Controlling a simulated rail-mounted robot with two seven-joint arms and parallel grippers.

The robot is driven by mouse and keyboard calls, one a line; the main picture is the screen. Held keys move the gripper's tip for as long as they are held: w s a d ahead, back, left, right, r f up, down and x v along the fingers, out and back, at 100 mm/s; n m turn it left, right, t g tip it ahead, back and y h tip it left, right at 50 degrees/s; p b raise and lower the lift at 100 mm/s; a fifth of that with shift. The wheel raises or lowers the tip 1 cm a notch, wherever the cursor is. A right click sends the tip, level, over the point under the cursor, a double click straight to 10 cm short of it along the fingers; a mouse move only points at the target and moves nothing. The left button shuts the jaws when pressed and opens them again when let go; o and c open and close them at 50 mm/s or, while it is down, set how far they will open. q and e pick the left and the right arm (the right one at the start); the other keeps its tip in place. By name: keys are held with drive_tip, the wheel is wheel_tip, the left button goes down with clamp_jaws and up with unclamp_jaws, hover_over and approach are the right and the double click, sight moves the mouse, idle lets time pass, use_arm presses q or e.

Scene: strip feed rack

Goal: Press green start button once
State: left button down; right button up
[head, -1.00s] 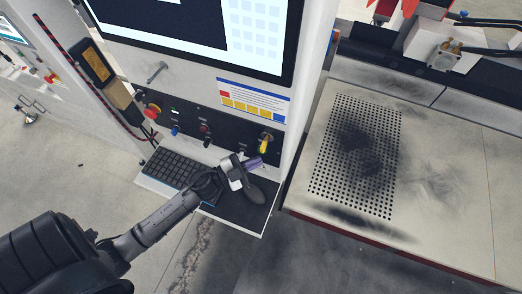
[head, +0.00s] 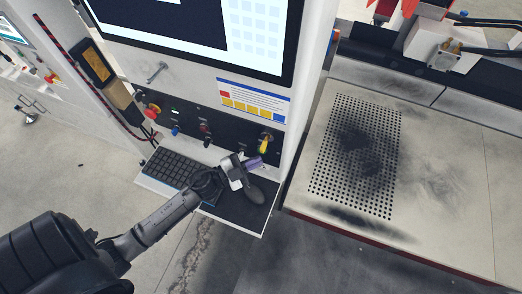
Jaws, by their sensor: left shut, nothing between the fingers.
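A small green lit spot (head: 175,111) shows on the black control panel (head: 228,137) below the screen, to the right of a red mushroom button (head: 152,111). It is too small to tell whether it is the start button. My left gripper (head: 255,162) is shut and empty. It is over the keyboard shelf, in front of the panel's lower right part, below the yellow handle (head: 265,144) and well to the right of the green spot. The gripper and wrist hide part of the shelf. My right gripper is not in view.
A keyboard (head: 172,168) and a dark mouse (head: 257,194) are on the shelf (head: 245,219); the mouse is close to the gripper. The panel also has blue (head: 175,131) and red (head: 205,127) controls. A perforated table (head: 440,190) stands at right.

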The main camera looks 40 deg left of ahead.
use_arm(q)
drive_tip(key=shift+w, duration=0.15)
drive_tip(key=shift+w+a, duration=0.15)
drive_tip(key=shift+w, duration=0.1)
drive_tip(key=shift+w, duration=0.15)
idle(0.5)
drive_tip(key=shift+w+a, duration=0.15)
drive_tip(key=shift+w, duration=0.1)
idle(0.5)
drive_tip(key=shift+s+p, duration=0.15)
drive_tip(key=shift+p, duration=0.2)
drive_tip(key=shift+s+d, duration=0.3)
drive_tip(key=shift+s, duration=0.4)
